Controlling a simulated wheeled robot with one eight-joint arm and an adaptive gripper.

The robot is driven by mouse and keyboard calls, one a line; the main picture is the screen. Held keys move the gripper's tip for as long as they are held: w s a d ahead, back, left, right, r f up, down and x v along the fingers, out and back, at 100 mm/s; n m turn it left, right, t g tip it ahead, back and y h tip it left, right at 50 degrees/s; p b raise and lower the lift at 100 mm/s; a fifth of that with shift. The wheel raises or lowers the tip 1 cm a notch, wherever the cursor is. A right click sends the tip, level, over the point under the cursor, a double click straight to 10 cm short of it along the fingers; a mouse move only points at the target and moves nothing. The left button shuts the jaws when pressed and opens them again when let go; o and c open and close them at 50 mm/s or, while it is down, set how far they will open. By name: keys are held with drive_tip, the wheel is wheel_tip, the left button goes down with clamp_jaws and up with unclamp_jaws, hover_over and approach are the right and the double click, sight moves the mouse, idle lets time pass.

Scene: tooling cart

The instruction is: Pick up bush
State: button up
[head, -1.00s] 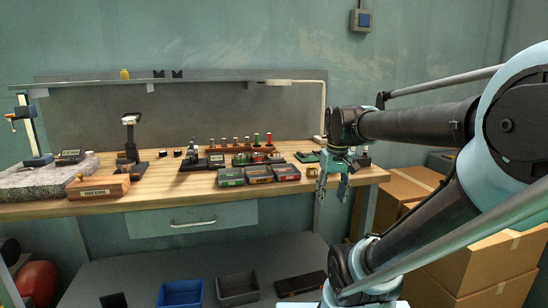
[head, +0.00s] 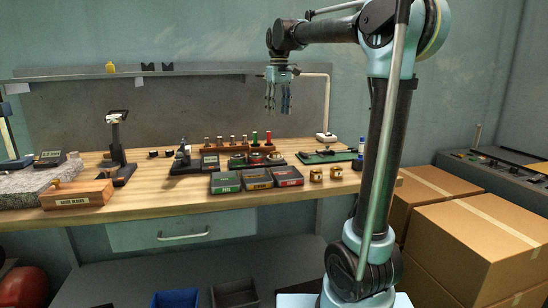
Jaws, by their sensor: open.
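Two small brass-coloured bushes stand near the front edge of the wooden workbench, right of the flat boxes: a left bush (head: 316,175) and a right bush (head: 336,172). They sit close together, and nothing covers them. Which one the task means I cannot tell. My gripper (head: 278,104) is open and empty, with its fingers pointing down. It is in the air above the back of the bench, higher than the bushes and left of them in the picture.
Flat boxes marked in green, orange and red (head: 257,179) lie left of the bushes. A rack of several gauges (head: 240,142) and a green mat with a tool (head: 325,157) are behind. Bare wood lies around the bushes. Cardboard boxes (head: 490,225) stand right of the bench.

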drive_tip(key=w+a, duration=0.1)
drive_tip(key=w, duration=0.1)
approach(275, 156)
wheel_tip(275, 156, down, 2)
drive_tip(key=w, duration=0.3)
drive_tip(key=shift+s+d+f, duration=0.1)
drive_tip(key=shift+f, duration=1.4)
drive_tip(key=shift+s+d+f, duration=0.1)
drive_tip(key=shift+f, duration=1.4)
clamp_jaws()
